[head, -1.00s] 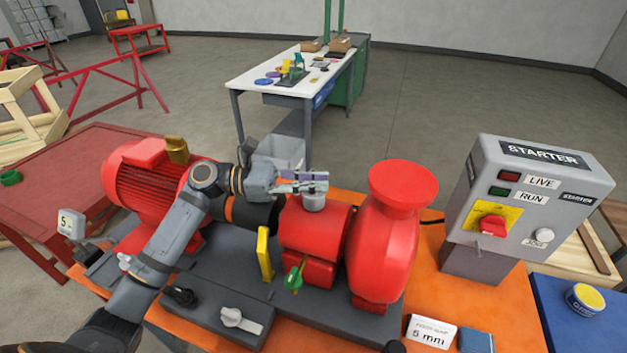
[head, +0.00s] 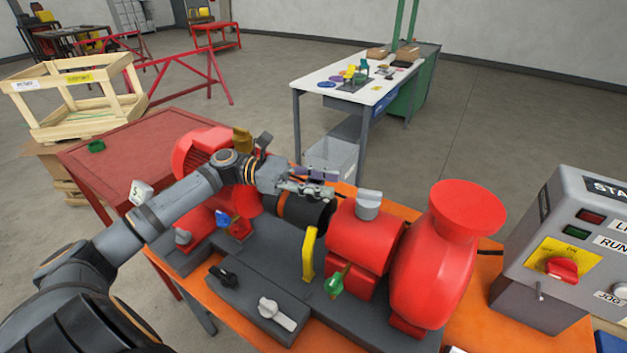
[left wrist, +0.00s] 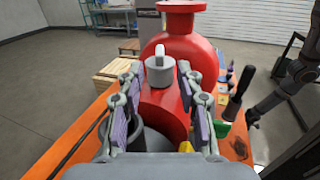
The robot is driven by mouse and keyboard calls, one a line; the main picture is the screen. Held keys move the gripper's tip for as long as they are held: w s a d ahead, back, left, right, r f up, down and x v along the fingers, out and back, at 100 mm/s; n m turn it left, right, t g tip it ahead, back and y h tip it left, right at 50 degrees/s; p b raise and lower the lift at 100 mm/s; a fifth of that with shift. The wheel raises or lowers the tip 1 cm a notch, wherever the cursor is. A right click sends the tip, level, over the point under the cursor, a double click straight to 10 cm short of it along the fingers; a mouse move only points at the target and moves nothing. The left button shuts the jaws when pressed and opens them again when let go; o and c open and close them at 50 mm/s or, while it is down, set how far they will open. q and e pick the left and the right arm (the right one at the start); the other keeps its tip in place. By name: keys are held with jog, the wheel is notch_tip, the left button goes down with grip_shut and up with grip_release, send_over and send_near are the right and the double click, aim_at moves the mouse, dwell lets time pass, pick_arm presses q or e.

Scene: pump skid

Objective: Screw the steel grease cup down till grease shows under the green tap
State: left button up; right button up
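The steel grease cup (head: 367,205) stands upright on top of the red bearing housing (head: 362,240); its raised grip bar shows in the left wrist view (left wrist: 160,70). The green tap (head: 336,281) sits on the near side of the housing. What is under its spout is too small to make out. My left gripper (head: 322,184) is left of the cup and apart from it. In the left wrist view its fingers (left wrist: 158,92) are spread and empty, with the cup ahead between them. A dark arm at that view's right appears to be my right one; its gripper is unclear.
The red pump casing (head: 436,255) rises just right of the housing. A yellow upright piece (head: 309,254) stands left of the tap. The grey starter box (head: 575,255) is at the right. A white switch handle (head: 276,313) lies in front. The air above the cup is free.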

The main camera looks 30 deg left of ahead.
pick_arm(q)
jog(key=shift+v, duration=1.15)
jog(key=shift+o, duration=0.3)
